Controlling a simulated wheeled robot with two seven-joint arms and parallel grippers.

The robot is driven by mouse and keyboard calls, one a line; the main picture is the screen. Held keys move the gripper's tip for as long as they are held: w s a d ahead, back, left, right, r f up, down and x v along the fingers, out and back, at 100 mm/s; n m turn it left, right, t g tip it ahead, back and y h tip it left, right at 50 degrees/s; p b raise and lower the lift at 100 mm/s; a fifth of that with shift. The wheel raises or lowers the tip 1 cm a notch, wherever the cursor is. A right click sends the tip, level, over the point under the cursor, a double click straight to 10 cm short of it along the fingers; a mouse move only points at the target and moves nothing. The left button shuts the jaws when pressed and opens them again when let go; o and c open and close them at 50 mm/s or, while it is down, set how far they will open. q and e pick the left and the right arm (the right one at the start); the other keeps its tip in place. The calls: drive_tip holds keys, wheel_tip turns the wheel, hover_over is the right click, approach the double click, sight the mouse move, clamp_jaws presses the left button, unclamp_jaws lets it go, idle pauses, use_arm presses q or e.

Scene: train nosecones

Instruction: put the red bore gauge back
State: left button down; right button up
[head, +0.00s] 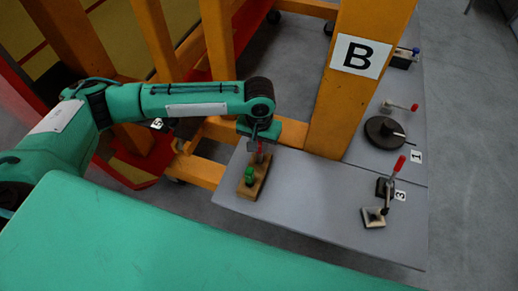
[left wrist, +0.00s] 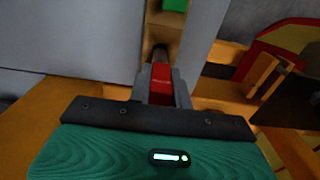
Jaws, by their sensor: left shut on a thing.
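My left gripper (head: 260,151) is shut on the red bore gauge (left wrist: 161,85), whose red grip shows between the fingers in the left wrist view. In the head view the red gauge (head: 260,157) hangs below the gripper at the far end of a wooden block (head: 254,189). A green gauge (head: 249,175) stands in the nearer part of this block. The lower end of the red gauge is hard to see, so I cannot tell whether it sits in the block or is just above it. My right gripper is not in view.
The grey shelf (head: 310,205) is clear between the block and a red-handled stand (head: 376,215) at tag 3. A dark disc (head: 380,132) lies farther back near tag 1. An orange post marked B (head: 355,75) rises behind the block. A green surface (head: 180,235) fills the front.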

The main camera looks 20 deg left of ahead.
sight(259, 152)
use_arm(q)
wheel_tip(259, 152, down, 4)
drive_tip(key=shift+r+p, duration=0.1)
drive_tip(key=shift+p, duration=0.3)
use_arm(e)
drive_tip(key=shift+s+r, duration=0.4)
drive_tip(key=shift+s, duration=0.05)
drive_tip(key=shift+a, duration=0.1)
use_arm(q)
drive_tip(key=c, duration=1.3)
unclamp_jaws()
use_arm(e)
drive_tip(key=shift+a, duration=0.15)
use_arm(q)
wheel_tip(259, 152, up, 12)
drive_tip(key=b, duration=0.2)
drive_tip(key=shift+b, duration=0.4)
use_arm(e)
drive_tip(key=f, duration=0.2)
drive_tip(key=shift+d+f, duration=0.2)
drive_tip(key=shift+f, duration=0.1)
